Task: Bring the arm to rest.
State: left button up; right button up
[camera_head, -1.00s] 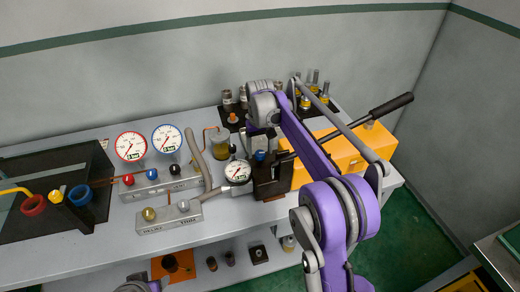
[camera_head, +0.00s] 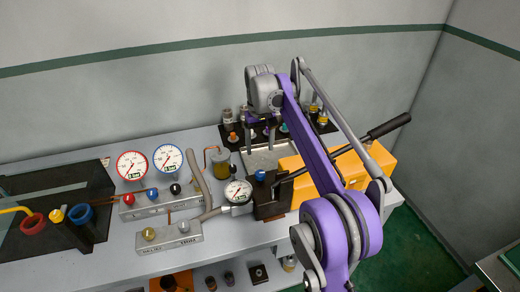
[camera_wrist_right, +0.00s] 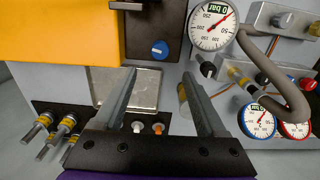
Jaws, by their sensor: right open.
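My right arm (camera_head: 318,160) is purple and grey and reaches up over the right part of the workbench. My right gripper (camera_head: 262,134) points down above the back of the bench, in front of the wall. In the right wrist view its two grey fingers (camera_wrist_right: 159,72) stand wide apart with nothing between them. A bare metal tray (camera_head: 262,160) lies below and beyond the fingers; it also shows in the wrist view (camera_wrist_right: 146,98). My left gripper is not in view.
An orange box (camera_head: 376,158) and a dark pump with a long lever (camera_head: 388,125) stand close on the right. A pressure gauge (camera_head: 238,192), two dial gauges (camera_head: 131,165) and a manifold (camera_head: 168,235) are left. A dark rack with fittings (camera_head: 322,120) is behind.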

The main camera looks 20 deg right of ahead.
dwell(0.3)
jog(key=s+r+t, duration=0.2)
jog(key=s, duration=0.6)
jog(key=s+f+t, duration=0.2)
jog(key=s+f, duration=0.5)
jog(key=s, duration=0.5)
jog(key=s+f+t, duration=0.2)
jog(key=s+f, duration=0.5)
jog(key=s, duration=0.6)
jog(key=shift+d, duration=0.25)
dwell(4.2)
